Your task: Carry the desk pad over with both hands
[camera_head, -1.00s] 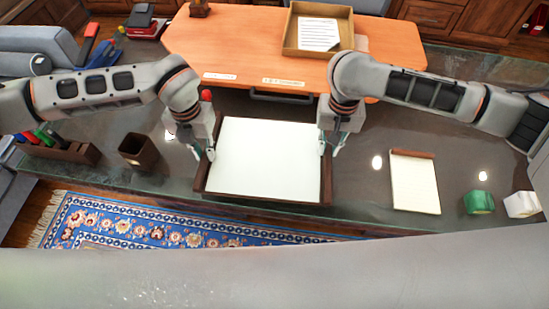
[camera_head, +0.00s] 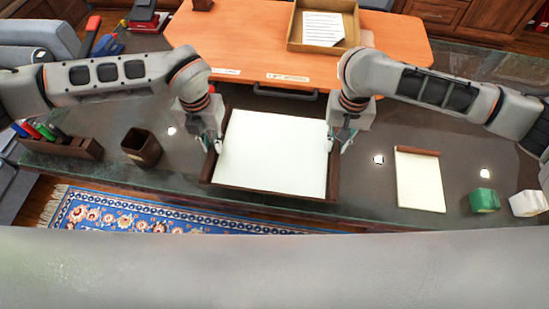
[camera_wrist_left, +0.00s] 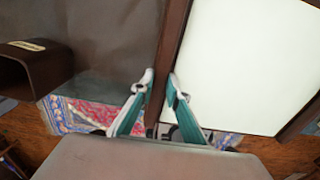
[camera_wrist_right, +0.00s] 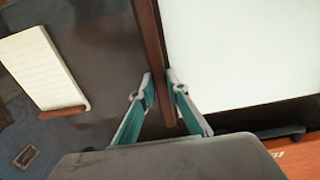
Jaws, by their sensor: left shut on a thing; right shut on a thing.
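The desk pad (camera_head: 272,153), a white sheet in a dark brown frame, is in the middle of the head view over the dark desk. My left gripper (camera_head: 213,143) is shut on its left side rail, one finger on each side of the rail in the left wrist view (camera_wrist_left: 160,80). My right gripper (camera_head: 341,141) is shut on its right side rail, which also shows between the fingers in the right wrist view (camera_wrist_right: 160,82). The pad looks roughly level. I cannot tell whether it touches the desk or hangs just above it.
A brown cup (camera_head: 141,148) and pen holder (camera_head: 62,146) stand left. A notepad (camera_head: 419,180), a green block (camera_head: 484,200) and a white block (camera_head: 528,203) are right.

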